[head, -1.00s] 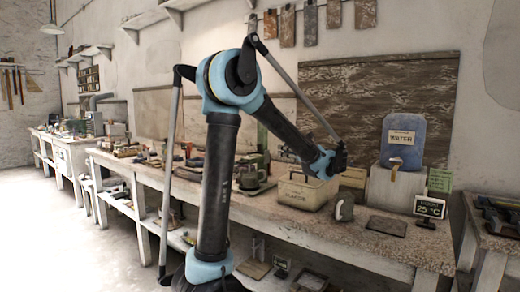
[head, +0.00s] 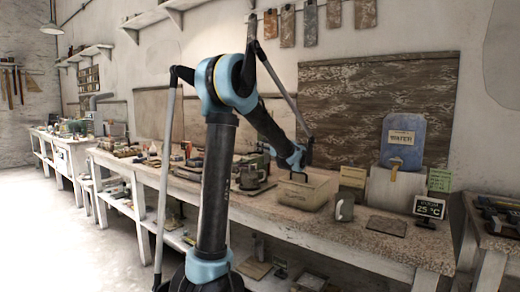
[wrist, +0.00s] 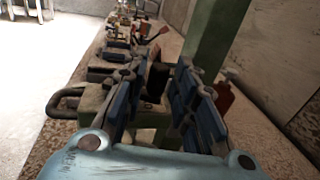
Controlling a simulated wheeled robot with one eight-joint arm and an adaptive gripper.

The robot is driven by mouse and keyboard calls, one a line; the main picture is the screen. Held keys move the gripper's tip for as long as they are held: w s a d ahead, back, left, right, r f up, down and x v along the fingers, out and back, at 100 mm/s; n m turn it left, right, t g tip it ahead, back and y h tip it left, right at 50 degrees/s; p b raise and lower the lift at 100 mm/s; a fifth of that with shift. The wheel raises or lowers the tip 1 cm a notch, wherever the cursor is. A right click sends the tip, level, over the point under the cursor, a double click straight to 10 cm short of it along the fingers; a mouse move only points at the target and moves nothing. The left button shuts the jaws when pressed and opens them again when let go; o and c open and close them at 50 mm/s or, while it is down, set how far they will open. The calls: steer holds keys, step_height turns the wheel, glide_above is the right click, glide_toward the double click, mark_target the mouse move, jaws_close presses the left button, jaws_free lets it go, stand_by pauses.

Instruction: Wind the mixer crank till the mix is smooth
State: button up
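My gripper (wrist: 152,100) is open, with its blue-padded fingers apart and nothing clearly held between them. In the head view my gripper (head: 302,160) is above the bench, over the cream box, its fingers too small to make out. A green upright post (wrist: 208,35), probably the mixer's stand, rises just beyond the fingers in the wrist view. A dark metal loop handle (wrist: 62,100) sticks out to the left of the fingers. A reddish-brown piece (wrist: 224,95) shows to the right. I cannot tell which part is the crank, and the mix is not visible.
A lidded cream box (head: 303,192) stands on the bench (head: 330,228), with a grey mug (head: 344,208) to its right. A blue water container (head: 402,140) sits on a pale block. Several tools lie along the bench to the left. The floor (head: 95,240) at left is clear.

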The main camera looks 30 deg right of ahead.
steer(key=shift+w+a, duration=0.1)
steer(key=shift+w, duration=0.35)
jaws_close()
steer(key=shift+w+y, duration=0.1)
steer(key=shift+y, duration=0.2)
steer(key=shift+w+n+g+y, duration=0.3)
steer(key=shift+n+y, duration=0.4)
steer(key=shift+y, duration=0.2)
jaws_free()
